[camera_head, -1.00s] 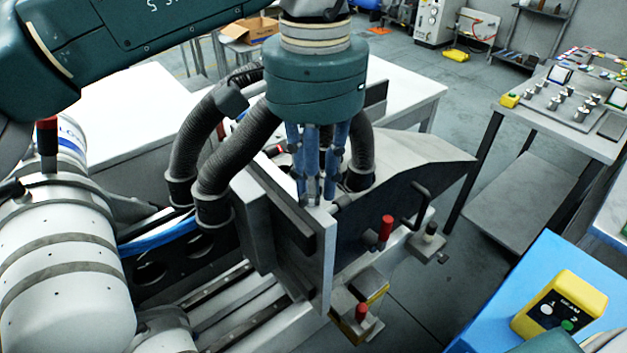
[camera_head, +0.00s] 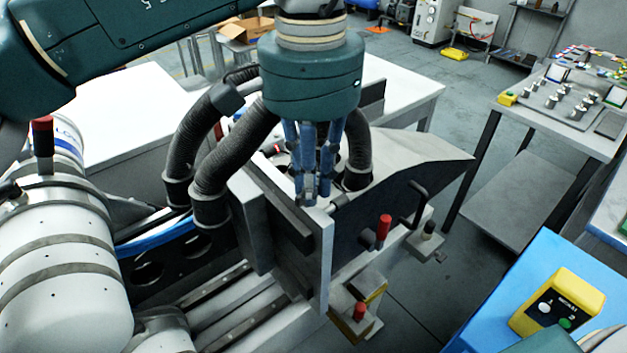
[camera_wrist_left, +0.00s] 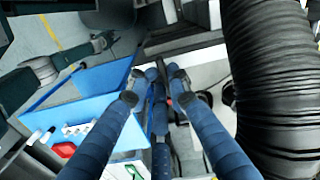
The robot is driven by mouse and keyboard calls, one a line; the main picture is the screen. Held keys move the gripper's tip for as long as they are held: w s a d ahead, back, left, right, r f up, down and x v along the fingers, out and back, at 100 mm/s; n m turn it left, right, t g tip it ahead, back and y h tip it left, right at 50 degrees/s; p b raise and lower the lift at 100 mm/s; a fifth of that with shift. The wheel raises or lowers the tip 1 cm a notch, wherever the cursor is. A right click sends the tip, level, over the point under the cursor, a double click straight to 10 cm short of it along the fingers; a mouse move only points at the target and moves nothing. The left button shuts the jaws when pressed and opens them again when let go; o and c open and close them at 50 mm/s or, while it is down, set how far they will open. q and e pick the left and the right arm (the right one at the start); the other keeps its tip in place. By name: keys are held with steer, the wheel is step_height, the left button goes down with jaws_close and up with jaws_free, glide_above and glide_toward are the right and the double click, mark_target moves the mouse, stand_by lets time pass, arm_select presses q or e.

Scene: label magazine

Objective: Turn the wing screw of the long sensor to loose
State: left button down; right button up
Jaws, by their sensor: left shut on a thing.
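My left gripper (camera_head: 308,198) points down at the upper edge of the upright grey plate (camera_head: 315,262) in the head view. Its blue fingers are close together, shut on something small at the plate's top. I take this to be the wing screw, but the fingers hide it. In the left wrist view the fingertips (camera_wrist_left: 162,82) meet near the middle, and the held part cannot be made out. The long sensor cannot be told apart from the parts around the gripper. My right gripper is not in view.
Thick black corrugated hoses (camera_head: 238,150) curve close beside the gripper; one also fills the right of the left wrist view (camera_wrist_left: 270,80). Red-knobbed levers (camera_head: 383,228) stand to the right. A blue bench holds a yellow button box (camera_head: 560,302). A metal table (camera_head: 575,120) stands beyond.

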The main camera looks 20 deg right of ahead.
arm_select(q)
steer(key=shift+w+a, duration=0.1)
stand_by(0.4)
steer(key=c, duration=2)
jaws_free()
steer(key=shift+a, duration=0.1)
step_height(320, 180, up, 12)
steer(key=shift+f, duration=0.1)
